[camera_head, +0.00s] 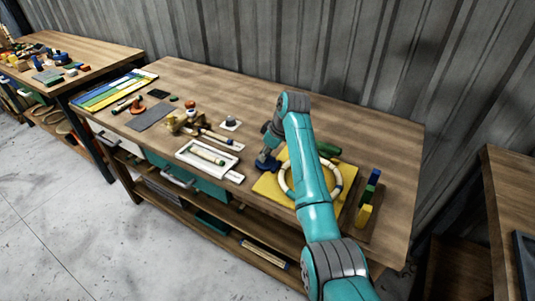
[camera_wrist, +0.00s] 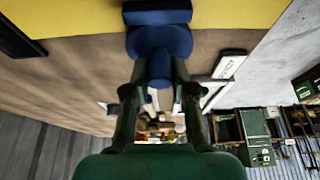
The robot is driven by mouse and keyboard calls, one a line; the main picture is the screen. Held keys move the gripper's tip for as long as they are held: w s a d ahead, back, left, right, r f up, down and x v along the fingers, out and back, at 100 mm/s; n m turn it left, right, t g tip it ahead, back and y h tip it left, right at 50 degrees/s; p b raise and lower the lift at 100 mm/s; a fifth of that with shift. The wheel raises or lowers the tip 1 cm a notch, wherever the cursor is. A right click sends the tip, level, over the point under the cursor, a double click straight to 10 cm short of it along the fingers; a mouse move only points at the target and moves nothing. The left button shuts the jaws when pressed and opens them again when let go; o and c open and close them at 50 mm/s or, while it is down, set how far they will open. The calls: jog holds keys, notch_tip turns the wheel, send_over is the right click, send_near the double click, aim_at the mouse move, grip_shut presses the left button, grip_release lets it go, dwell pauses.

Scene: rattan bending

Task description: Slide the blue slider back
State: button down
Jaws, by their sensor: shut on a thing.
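The blue slider (camera_head: 264,164) stands at the left edge of the yellow board (camera_head: 270,188) on the workbench. In the wrist view the slider (camera_wrist: 160,42) shows a round blue body and a blue post, with a wider blue block beside it against the yellow surface (camera_wrist: 225,12). My gripper (camera_wrist: 158,76) is shut on the slider's post, one finger on each side. In the head view my gripper (camera_head: 268,153) comes down on the slider, and my arm hides part of the board. A pale rattan ring (camera_head: 284,177) with dark bands lies on the board, partly behind my arm.
Green, blue and yellow blocks (camera_head: 366,214) stand in a row right of the board. A white tray (camera_head: 190,158) with a stick lies left of the slider. A small knobbed piece (camera_head: 231,123) stands behind. The back right of the bench (camera_head: 385,130) is clear.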

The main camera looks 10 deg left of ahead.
aim_at(272, 164)
jog(key=shift+w+a, duration=0.2)
jog(key=shift+a, duration=0.3)
jog(key=shift+w+a, duration=0.15)
jog(key=shift+a, duration=0.3)
jog(key=c, duration=0.9)
grip_release()
jog(key=shift+a, duration=0.15)
jog(key=shift+c, duration=0.2)
jog(key=v, duration=1.2)
